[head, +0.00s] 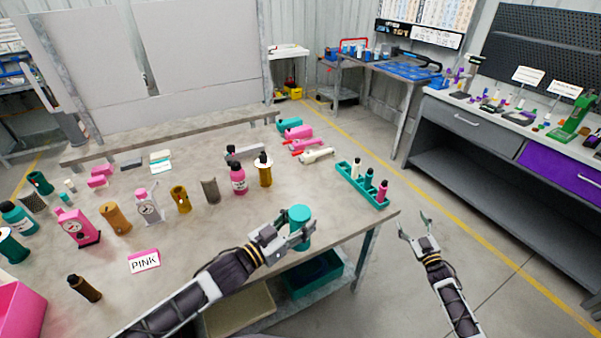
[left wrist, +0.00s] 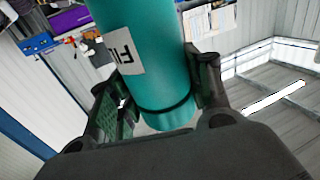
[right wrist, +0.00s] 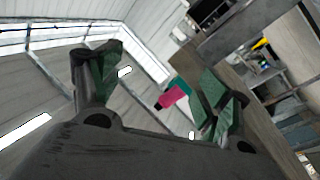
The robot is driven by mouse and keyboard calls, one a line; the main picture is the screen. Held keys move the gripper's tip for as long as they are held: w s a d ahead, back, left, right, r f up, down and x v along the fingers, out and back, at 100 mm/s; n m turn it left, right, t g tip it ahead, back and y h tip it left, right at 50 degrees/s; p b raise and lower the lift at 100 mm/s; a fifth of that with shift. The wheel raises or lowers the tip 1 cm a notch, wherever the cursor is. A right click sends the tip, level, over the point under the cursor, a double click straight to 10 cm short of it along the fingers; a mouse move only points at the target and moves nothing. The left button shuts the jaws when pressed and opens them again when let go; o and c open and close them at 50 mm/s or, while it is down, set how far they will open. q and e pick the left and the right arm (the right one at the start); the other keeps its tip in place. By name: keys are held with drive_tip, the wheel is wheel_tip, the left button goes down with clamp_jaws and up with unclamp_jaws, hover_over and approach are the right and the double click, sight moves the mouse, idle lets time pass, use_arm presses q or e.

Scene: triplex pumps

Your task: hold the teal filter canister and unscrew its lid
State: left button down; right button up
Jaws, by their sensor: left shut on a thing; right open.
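The teal filter canister (head: 299,216) is near the front right edge of the workbench, its round teal top facing up. My left gripper (head: 296,236) is shut around its side. In the left wrist view the canister (left wrist: 150,60) lies between both fingers, with a white label partly readable as "FI" and a dark ring near its lower end in the picture. Whether its base touches the bench is hidden. My right gripper (head: 416,224) is open and empty, off the bench's right side, apart from the canister; the right wrist view shows its fingers (right wrist: 158,90) spread.
The bench (head: 225,230) carries a teal rack (head: 355,188) with small bottles behind the canister. Several bottles, gauges and pink parts stand to the left, with a PINK sign (head: 144,260). A teal bin (head: 315,278) is below.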

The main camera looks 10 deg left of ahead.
drive_tip(key=w+a+r+n+y, duration=0.2)
drive_tip(key=a+r+n+y, duration=0.15)
drive_tip(key=r, duration=0.55)
drive_tip(key=w+a+r+n+y, duration=0.3)
drive_tip(key=r+y, duration=0.1)
drive_tip(key=r, duration=0.6)
drive_tip(key=s+a+r+n+g+y, duration=0.2)
drive_tip(key=a+r+n+g+y, duration=0.65)
drive_tip(key=a+r+n, duration=0.4)
drive_tip(key=s+a+r+n+g+h, duration=0.2)
drive_tip(key=s+a+r+n+g, duration=0.25)
drive_tip(key=a, duration=0.35)
drive_tip(key=s+a+r+n+g+h, duration=0.2)
drive_tip(key=s+a+r+n+g, duration=0.1)
drive_tip(key=s+a+n+g, duration=0.4)
drive_tip(key=s+a+r+n+g+h, duration=0.2)
drive_tip(key=s+a+r+n+g, duration=0.15)
drive_tip(key=a, duration=0.65)
drive_tip(key=s+a+f+n+h, duration=0.1)
drive_tip(key=s+a+n+h, duration=0.15)
drive_tip(key=s+h, duration=0.3)
drive_tip(key=s+d+f+n+t+h, duration=0.2)
drive_tip(key=d+f+t+h, duration=0.2)
drive_tip(key=h, duration=0.6)
drive_tip(key=shift+s+d+f+t, duration=0.15)
drive_tip(key=shift+d+f+t, duration=0.3)
drive_tip(key=shift+d, duration=0.95)
